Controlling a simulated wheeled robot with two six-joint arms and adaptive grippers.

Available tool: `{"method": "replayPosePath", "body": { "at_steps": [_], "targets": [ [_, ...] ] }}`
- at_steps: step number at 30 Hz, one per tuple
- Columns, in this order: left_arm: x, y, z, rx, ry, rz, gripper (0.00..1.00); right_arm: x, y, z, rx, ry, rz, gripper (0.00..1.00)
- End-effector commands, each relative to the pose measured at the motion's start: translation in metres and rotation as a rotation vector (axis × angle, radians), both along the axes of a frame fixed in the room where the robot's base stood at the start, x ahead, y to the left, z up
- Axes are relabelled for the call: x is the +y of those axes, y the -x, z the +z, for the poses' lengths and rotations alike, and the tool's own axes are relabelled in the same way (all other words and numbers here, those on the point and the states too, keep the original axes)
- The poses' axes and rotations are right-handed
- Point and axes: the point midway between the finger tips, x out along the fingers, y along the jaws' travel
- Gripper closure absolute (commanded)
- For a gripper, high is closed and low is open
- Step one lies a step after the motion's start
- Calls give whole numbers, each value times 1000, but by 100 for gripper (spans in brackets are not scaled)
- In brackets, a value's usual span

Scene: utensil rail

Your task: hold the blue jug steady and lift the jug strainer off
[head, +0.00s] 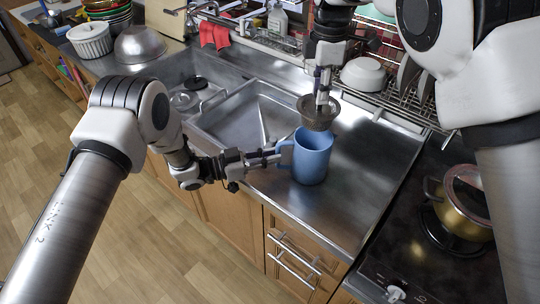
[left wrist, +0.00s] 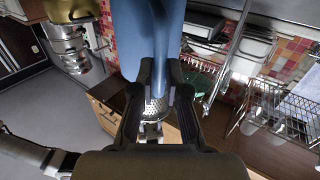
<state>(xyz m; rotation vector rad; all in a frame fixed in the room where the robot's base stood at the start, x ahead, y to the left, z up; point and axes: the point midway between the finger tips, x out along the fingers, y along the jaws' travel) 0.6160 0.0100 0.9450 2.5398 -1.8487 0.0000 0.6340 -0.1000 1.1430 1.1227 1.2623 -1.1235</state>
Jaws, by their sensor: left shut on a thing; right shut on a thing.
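The blue jug (head: 312,160) stands upright on the steel counter. My left gripper (head: 279,154) is shut on its handle from the left; the handle also shows between the fingers in the left wrist view (left wrist: 161,45). The jug strainer (head: 318,113), a dark grey metal bowl shape, is above the jug's mouth, its body showing above the rim. Whether its lowest part is clear of the rim I cannot tell. My right gripper (head: 323,88) points down from above and is shut on the strainer.
A sink (head: 250,118) lies left of the jug. A wire dish rack (head: 400,92) with a white bowl (head: 362,74) stands behind. A gold pot (head: 462,205) sits on the hob at the right. The counter to the jug's right is clear.

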Motion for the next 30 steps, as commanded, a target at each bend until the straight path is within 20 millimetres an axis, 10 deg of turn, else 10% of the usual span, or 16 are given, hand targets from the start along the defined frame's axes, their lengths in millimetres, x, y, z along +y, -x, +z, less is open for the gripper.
{"method": "replayPosePath", "body": {
  "at_steps": [12, 15, 30],
  "targets": [
    [0, 0, 0, 0, -1, 0, 100, 0, 0, 14, 0, 0, 0, 100],
    [0, 0, 0, 0, -1, 0, 57, 0, 0, 14, 0, 0, 0, 100],
    [29, 8, 0, 3, 1, 4, 57, 0, 0, 14, 0, 0, 0, 100]
  ]
}}
